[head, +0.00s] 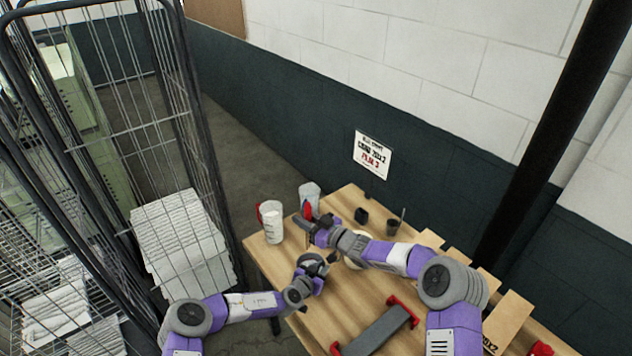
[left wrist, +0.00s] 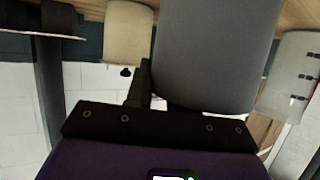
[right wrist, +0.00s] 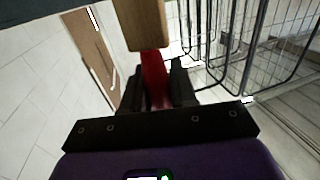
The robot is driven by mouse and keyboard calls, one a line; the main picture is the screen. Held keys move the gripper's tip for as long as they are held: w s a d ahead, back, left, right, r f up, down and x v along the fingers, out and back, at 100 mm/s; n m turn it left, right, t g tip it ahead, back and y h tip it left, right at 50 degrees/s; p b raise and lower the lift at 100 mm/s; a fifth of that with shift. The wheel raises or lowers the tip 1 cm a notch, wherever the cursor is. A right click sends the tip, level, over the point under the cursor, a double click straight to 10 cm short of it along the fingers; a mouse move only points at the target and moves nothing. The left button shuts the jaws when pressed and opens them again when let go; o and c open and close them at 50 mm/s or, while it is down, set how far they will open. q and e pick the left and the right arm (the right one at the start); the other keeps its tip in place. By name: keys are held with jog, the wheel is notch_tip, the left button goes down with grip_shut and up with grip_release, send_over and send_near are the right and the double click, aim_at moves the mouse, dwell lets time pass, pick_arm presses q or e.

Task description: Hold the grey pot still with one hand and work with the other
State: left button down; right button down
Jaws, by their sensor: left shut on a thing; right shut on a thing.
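The grey pot (left wrist: 215,55) fills the upper middle of the left wrist view as a smooth, dark grey rounded body. It also shows in the head view (head: 312,261), partly covered by my left gripper (head: 319,272). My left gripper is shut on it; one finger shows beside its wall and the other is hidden. My right gripper (head: 308,224) is just above and behind the pot in the head view. It is shut on a narrow red piece (right wrist: 156,80) with a wood-coloured block (right wrist: 146,25) beyond it. I cannot tell what tool this is.
White cups (head: 272,226) (head: 312,190) stand at the table's far left corner. A black block (head: 361,215) and a dark cup (head: 393,227) stand behind my right forearm. A grey bar with red ends (head: 378,332) lies in front. Wire cages (head: 150,130) stand left.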

pick_arm(q)
jog(key=c, duration=0.9)
grip_release()
